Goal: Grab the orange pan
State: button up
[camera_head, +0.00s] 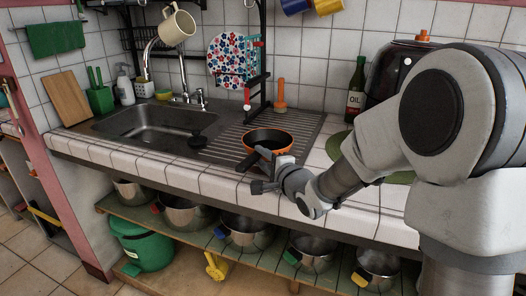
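My gripper (262,172) is at the counter's front edge, close to the handle. One finger appears to overlap the handle in the picture. At this size I cannot tell whether the fingers touch the handle or how far apart they are.
A steel sink (150,122) lies left of the drainboard (222,148). An oil bottle (356,92) and a dark appliance (400,68) stand at the back right. A green round mat (337,146) lies right of the pan. Below, a shelf (190,240) holds several steel pots.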

grip_shut()
dwell(1.1)
jog(key=shift+r, duration=0.15)
